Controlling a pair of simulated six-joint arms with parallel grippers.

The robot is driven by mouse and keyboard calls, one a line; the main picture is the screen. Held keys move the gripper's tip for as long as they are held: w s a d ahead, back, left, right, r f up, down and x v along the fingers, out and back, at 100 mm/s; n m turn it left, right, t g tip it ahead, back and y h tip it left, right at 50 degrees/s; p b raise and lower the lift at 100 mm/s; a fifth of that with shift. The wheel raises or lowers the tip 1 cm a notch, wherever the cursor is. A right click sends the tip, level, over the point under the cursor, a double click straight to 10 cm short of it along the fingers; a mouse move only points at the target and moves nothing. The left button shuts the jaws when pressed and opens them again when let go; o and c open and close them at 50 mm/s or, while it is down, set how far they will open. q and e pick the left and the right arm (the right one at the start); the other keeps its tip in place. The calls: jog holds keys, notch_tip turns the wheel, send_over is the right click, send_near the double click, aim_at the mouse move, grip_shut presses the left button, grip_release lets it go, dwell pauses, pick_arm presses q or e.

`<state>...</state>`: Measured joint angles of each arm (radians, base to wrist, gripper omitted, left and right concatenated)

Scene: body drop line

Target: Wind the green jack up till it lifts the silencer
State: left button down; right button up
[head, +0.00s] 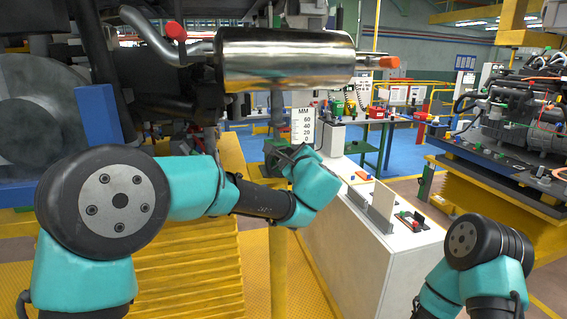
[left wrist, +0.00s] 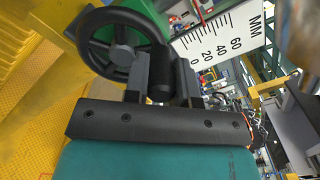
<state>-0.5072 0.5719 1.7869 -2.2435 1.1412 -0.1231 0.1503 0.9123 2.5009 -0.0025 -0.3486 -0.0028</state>
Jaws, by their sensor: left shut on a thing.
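The silencer (head: 285,62), a shiny metal cylinder on a bent pipe, hangs at the top of the head view. Below it, the dark green jack (head: 272,148) is partly hidden behind my left gripper (head: 292,156). A grey post rises from the jack toward the silencer; I cannot tell whether they touch. In the left wrist view, the jack's black handwheel (left wrist: 92,42) fills the upper left, with green showing behind its spokes. My left gripper (left wrist: 160,78) is shut on the dark handle of the wheel (left wrist: 160,65). My right gripper is out of view.
A white millimetre scale (head: 303,128) stands beside the jack. A white cabinet (head: 370,245) with small parts on top is to its right. A yellow stepped stand (head: 190,265) is behind my left arm. An engine on a yellow lift (head: 500,200) stands far right.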

pick_arm(q)
jog(key=shift+d+f, duration=0.15)
jog(key=shift+f, duration=0.15)
jog(key=shift+w+d+f, duration=0.3)
jog(key=shift+d+f, duration=0.45)
notch_tip(320, 180, down, 2)
jog(key=shift+w+d+f, duration=0.1)
dwell(0.4)
jog(key=shift+a+f, duration=0.3)
jog(key=shift+f, duration=0.2)
jog(key=shift+a+f, duration=0.3)
jog(key=shift+f, duration=0.2)
